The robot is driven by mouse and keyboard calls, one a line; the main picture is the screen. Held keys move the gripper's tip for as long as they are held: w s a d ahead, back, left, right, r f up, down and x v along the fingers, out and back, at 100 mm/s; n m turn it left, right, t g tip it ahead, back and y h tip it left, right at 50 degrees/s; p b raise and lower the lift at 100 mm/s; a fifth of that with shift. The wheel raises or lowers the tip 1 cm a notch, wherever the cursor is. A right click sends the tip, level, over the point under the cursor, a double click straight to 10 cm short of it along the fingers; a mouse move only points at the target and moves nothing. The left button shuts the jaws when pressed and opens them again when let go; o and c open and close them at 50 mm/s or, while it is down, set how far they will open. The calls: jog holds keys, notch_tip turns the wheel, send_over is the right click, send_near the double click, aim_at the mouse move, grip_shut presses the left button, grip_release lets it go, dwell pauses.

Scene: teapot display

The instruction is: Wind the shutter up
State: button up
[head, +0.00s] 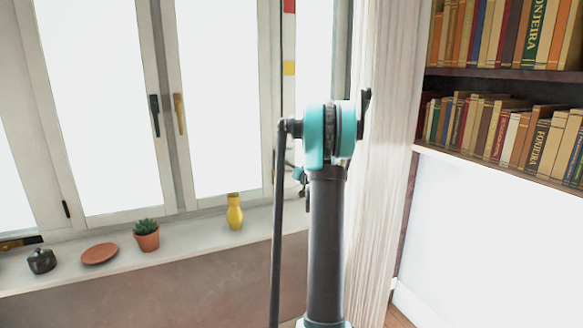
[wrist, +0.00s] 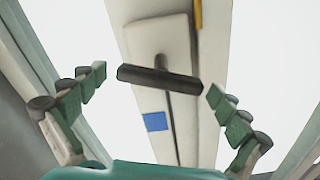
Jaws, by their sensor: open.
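A dark T-shaped handle (wrist: 160,76) shows in the wrist view, its bar nearly level and its stem running up to a white plate (wrist: 155,38) on a pale upright strip. My gripper (wrist: 156,83) is open, one finger on each side of the bar. The fingertips look close to the bar's ends; I cannot tell whether the bar lies between them or beyond. Nothing is held. In the head view my arm hides the handle and most of my gripper. No shutter can be made out in the bright panes.
The windows have a black lever (head: 154,115) and a yellow lever (head: 179,114). On the sill are a yellow vase (head: 235,212), potted plant (head: 147,238), dish (head: 100,254) and dark pot (head: 41,261). A curtain (head: 385,150) hangs right.

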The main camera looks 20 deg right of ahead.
jog(key=c, duration=1.2)
jog(key=shift+o, duration=0.2)
jog(key=shift+m, duration=0.3)
